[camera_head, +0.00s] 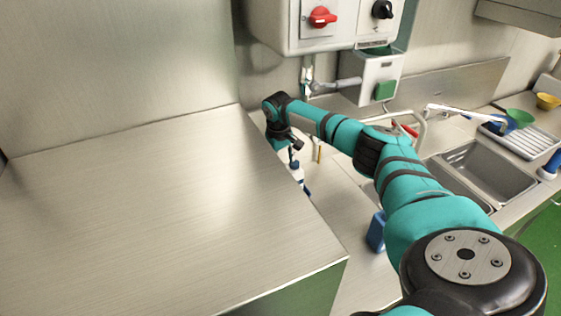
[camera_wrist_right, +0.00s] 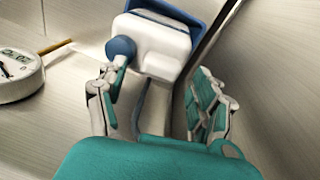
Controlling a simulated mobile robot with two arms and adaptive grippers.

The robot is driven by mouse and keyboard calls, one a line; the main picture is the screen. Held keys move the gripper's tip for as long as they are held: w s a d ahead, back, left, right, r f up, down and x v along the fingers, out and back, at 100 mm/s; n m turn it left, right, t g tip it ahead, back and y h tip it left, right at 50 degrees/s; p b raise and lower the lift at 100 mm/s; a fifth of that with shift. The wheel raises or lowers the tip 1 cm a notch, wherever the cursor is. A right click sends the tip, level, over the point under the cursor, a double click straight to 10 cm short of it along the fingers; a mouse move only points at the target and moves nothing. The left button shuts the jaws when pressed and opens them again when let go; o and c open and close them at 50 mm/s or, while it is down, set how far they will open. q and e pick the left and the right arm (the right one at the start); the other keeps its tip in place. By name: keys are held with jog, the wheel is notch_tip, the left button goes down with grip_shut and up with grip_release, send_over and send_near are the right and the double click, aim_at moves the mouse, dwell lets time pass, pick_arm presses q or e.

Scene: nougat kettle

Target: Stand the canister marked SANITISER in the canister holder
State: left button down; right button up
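A white and blue container (camera_wrist_right: 160,45) with a round blue knob is beyond the palm of my right gripper (camera_wrist_right: 158,98) in the right wrist view. The fingers are spread apart, one near the knob and one by the right side; whether they touch it cannot be told. No SANITISER marking is readable. In the head view my right gripper (camera_head: 294,162) points down beside the steel box, with a white and blue thing (camera_head: 299,178) just below it. I cannot make out the canister holder for certain. My left gripper is not in view.
A large steel box (camera_head: 150,190) fills the left, its edge close to my right gripper. A white dial (camera_wrist_right: 18,75) and a thin wooden stick (camera_wrist_right: 55,46) lie nearby. A blue object (camera_head: 376,231) stands below my arm. Sinks (camera_head: 487,172) are at right.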

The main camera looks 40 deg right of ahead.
jog(key=shift+s+f, duration=0.1)
jog(key=shift+f, duration=0.05)
jog(key=r, duration=0.5)
jog(key=a+r, duration=0.1)
jog(key=r, duration=0.1)
jog(key=shift+s+r, duration=0.25)
jog(key=shift+r, duration=0.1)
dwell(0.4)
